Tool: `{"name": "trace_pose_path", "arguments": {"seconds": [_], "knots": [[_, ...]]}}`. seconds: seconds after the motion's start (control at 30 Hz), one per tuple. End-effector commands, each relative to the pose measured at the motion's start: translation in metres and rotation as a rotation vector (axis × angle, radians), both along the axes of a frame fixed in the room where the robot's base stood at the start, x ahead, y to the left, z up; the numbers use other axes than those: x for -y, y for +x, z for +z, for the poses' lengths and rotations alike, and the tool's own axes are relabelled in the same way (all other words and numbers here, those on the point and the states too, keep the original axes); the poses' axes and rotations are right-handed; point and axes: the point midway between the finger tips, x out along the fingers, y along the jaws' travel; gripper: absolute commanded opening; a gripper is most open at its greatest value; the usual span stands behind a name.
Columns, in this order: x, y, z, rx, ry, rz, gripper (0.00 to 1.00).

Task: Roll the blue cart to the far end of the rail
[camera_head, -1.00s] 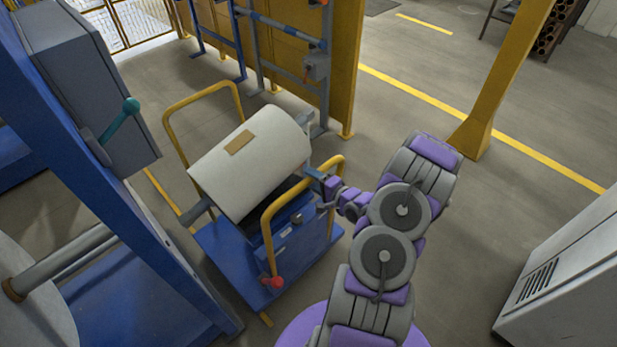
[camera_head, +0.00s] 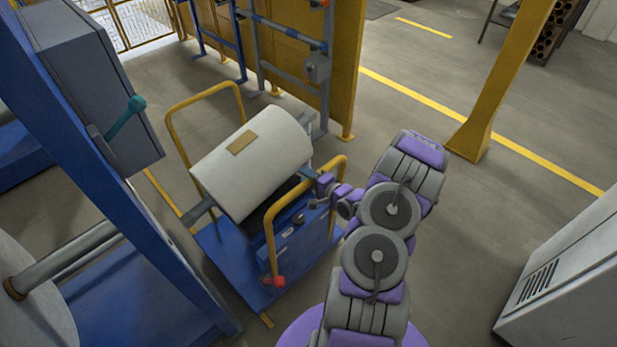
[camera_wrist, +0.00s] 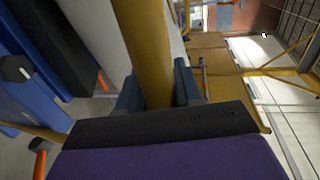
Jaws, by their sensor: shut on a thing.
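The blue cart (camera_head: 313,251) stands on the floor left of my arm, with a yellow hoop handle at each end. It carries a large white roll (camera_head: 254,162) with a tan label and a grey core. My gripper (camera_head: 325,184) is at the top of the near right yellow handle (camera_head: 269,238). In the wrist view, the two blue-grey fingers (camera_wrist: 157,88) are shut around the yellow bar. A thin yellow strip (camera_head: 158,188) on the floor runs under the cart and may be the rail; the cart hides its middle.
A blue machine frame (camera_head: 125,215) with a grey box (camera_head: 85,85) stands close on the left. A yellow panel with blue racks (camera_head: 345,60) stands behind the cart. A yellow post (camera_head: 497,85) and a white cabinet (camera_head: 570,270) are on the right. Open floor lies between.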

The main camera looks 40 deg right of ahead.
Motion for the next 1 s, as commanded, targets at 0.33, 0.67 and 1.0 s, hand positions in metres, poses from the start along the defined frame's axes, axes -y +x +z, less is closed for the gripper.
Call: {"name": "trace_pose_path", "arguments": {"seconds": [0.33, 0.67, 1.0], "knots": [[0.0, 0.0, -0.003, -0.004, 0.008, 0.009, 0.0], [0.004, -0.012, -0.004, -0.01, 0.01, 0.003, 0.0], [0.006, -0.029, -0.006, -0.009, 0.012, 0.002, 0.0]]}}
